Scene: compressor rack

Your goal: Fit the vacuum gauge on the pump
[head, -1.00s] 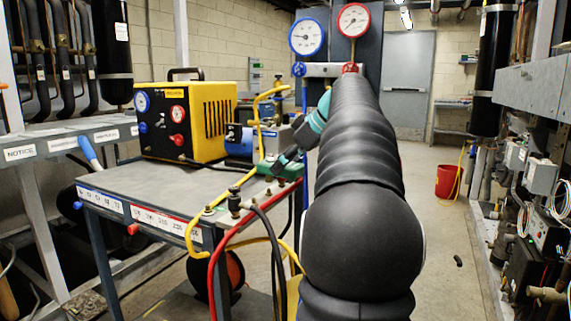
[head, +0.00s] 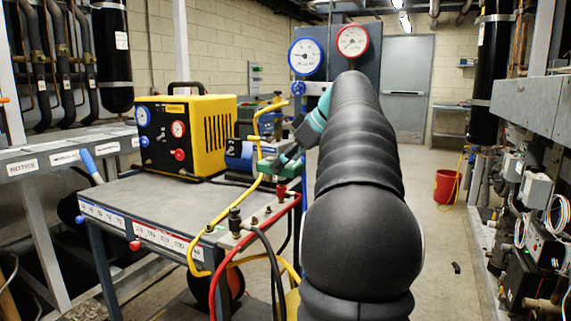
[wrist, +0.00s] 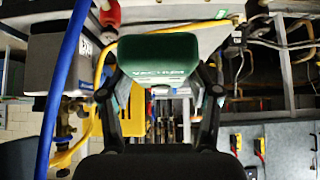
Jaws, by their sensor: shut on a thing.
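The vacuum gauge is a green block lettered VACUUM (wrist: 160,48), held in front of the wrist camera. It also shows as a small green piece in the head view (head: 264,170). My gripper (wrist: 160,78) has a finger on each side of it and is shut on it. In the head view my gripper (head: 285,160) is left of my arm, in front of and to the right of the blue pump (head: 238,154) on the cart. The pump's fitting is partly hidden by the yellow hose and the gauge; I cannot tell whether they touch.
The cart (head: 140,195) carries a yellow machine (head: 187,130). A yellow hose (head: 255,130) rises close to my gripper, and a blue hose (wrist: 62,90) crosses the wrist view's left. Blue and red dials (head: 306,57) stand behind. Floor at right is open near a red bucket (head: 447,186).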

